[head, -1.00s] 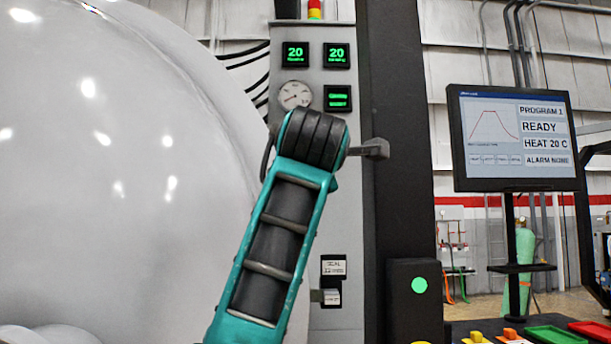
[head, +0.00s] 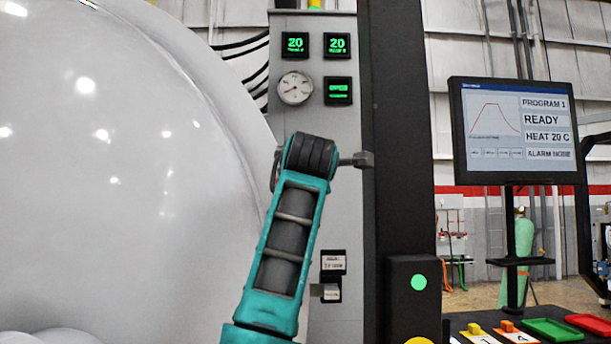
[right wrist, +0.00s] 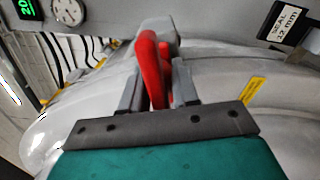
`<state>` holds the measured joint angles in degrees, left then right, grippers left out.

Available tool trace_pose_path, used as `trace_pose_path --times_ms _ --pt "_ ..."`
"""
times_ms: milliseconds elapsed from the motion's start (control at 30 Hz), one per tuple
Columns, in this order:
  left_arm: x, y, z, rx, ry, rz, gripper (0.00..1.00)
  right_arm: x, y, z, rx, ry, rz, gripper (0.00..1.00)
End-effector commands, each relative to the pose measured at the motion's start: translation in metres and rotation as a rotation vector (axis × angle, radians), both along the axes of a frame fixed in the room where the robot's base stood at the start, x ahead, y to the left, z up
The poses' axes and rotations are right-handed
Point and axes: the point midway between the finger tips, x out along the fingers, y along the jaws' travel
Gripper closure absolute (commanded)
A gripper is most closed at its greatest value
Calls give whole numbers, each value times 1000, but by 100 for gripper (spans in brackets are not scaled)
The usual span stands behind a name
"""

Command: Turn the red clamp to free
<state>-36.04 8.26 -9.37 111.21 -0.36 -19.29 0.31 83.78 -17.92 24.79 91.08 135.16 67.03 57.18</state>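The red clamp (right wrist: 151,65) shows in the right wrist view as an upright red handle against the pale vessel. My right gripper (right wrist: 158,85) has its two grey fingers on either side of the handle. They stand apart with the red part between them; whether they touch it is hard to tell. In the head view, a teal and black arm (head: 285,240) of mine reaches up from the bottom, in front of the vessel edge and the grey panel. The clamp is not visible in that view. My left gripper is not in view.
The large pale vessel (head: 100,150) fills the left. The grey panel (head: 345,220) carries green displays and a gauge (head: 295,88). A dark column (head: 400,130) stands right of it. A monitor (head: 515,130) reads READY, and trays (head: 555,328) lie at lower right.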

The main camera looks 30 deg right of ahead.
Motion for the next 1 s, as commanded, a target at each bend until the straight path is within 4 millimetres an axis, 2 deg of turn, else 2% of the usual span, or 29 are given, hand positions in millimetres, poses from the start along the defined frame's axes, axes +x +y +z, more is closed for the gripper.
trace_pose_path --times_ms 33,267,667,1000 --pt "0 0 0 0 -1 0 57 0 0 0 0 1 0 79" --pt "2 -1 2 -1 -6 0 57 0 0 -1 1 2 0 100" --pt "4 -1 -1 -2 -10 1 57 0 0 -2 -69 46 1 100" --pt "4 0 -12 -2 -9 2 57 0 0 -4 -302 188 2 100"
